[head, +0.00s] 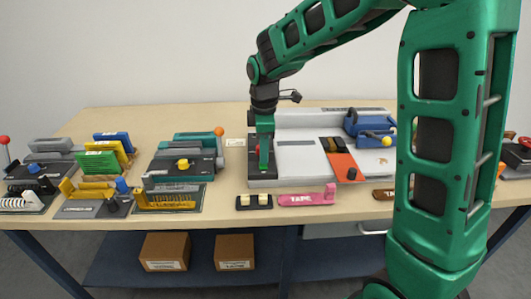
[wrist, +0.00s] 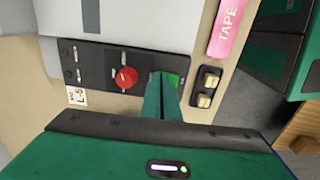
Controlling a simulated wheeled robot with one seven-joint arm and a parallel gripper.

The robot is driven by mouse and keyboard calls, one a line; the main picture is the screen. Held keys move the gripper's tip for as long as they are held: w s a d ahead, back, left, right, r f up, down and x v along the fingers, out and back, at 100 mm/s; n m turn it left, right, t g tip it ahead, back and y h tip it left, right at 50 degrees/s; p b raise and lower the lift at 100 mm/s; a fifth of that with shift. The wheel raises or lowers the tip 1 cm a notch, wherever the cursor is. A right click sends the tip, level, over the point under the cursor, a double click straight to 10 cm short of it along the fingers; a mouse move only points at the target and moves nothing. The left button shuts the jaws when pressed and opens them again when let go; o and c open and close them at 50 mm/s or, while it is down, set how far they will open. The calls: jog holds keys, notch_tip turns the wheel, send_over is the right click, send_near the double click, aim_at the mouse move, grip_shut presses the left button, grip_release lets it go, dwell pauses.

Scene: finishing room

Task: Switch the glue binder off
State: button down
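The glue binder appears to be the wide white and grey machine (head: 296,156) in the middle of the bench. In the wrist view its dark control strip (wrist: 97,75) carries a red round knob (wrist: 125,77), small dark buttons at the far left and a green switch or button (wrist: 174,79). My gripper (head: 264,165) points down over this strip. In the wrist view my gripper's fingertips (wrist: 161,78) are together and empty, right beside the green part and covering some of it. I cannot tell whether they touch it.
A small block with two cream rockers (head: 254,201) and a pink tape dispenser (head: 307,198) sit in front of the machine. A hole punch with an orange-knobbed lever (head: 187,155) stands to the left. A blue device (head: 369,128) is on the machine's right side.

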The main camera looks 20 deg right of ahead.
aim_at(262, 166)
jog(key=shift+s+f, duration=0.4)
jog(key=shift+f, duration=0.05)
jog(key=shift+s+a, duration=0.35)
jog(key=shift+s, duration=0.35)
jog(key=shift+r, duration=0.1)
notch_tip(262, 166, up, 14)
jog(key=shift+r, duration=0.25)
jog(key=shift+w+a+r+t, duration=0.1)
jog(key=shift+w+a+t, duration=0.1)
jog(key=shift+t, duration=0.2)
dwell(0.5)
jog(key=f, duration=0.4)
jog(key=w+f, duration=0.1)
jog(key=f, duration=0.9)
jog(key=shift+w+d, duration=0.2)
jog(key=shift+w, duration=0.1)
